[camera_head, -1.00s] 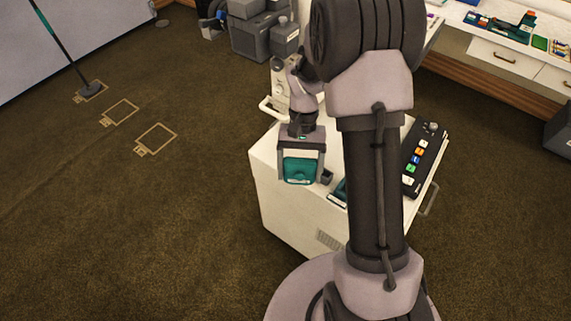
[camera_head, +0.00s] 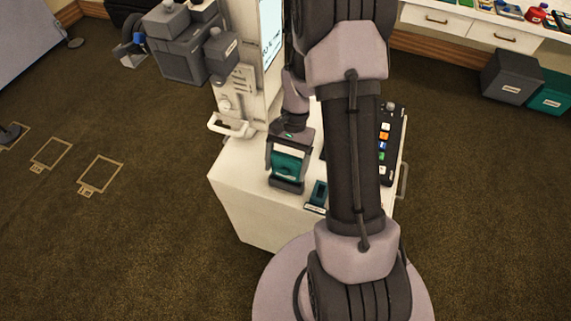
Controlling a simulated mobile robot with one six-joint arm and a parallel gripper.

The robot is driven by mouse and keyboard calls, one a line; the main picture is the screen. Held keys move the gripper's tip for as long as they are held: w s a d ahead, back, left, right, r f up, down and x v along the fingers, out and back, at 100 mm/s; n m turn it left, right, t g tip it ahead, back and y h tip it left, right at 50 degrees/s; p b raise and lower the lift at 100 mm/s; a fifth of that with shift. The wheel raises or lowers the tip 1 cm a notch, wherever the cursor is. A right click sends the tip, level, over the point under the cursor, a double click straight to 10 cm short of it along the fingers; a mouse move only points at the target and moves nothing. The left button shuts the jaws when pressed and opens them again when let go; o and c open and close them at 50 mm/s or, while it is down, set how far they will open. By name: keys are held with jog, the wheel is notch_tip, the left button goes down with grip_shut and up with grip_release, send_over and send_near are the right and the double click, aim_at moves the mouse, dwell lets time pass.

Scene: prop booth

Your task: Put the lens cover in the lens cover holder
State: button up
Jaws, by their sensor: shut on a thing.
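My gripper (camera_head: 287,170) points down over the front left of the white cart top. Its fingers are shut at the sides of a teal piece (camera_head: 289,163), which I take to be the lens cover. A dark edge shows just below the teal piece; I cannot tell whether it belongs to it or stands on the cart. A small teal and dark stand (camera_head: 317,194) with a pale label sits on the cart, just right of the gripper. It may be the lens cover holder, but its label is too small to read. My arm hides part of the cart top.
The white cart (camera_head: 228,187) carries a black panel with coloured buttons (camera_head: 385,142) at its right. A tall white unit with a screen (camera_head: 270,32) rises behind. Dark equipment (camera_head: 180,50) stands behind left. Grey and teal bins (camera_head: 510,76) are at far right. Left floor is open.

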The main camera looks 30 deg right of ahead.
jog(key=shift+f+b, duration=0.3)
jog(key=shift+f, duration=0.15)
dwell(1.1)
jog(key=shift+f+b, duration=0.6)
jog(key=shift+f, duration=0.2)
jog(key=shift+f, duration=0.1)
jog(key=shift+f+b, duration=0.7)
jog(key=shift+f, duration=0.15)
jog(key=o, duration=1.3)
jog(key=shift+o, duration=0.2)
jog(key=shift+r, duration=0.1)
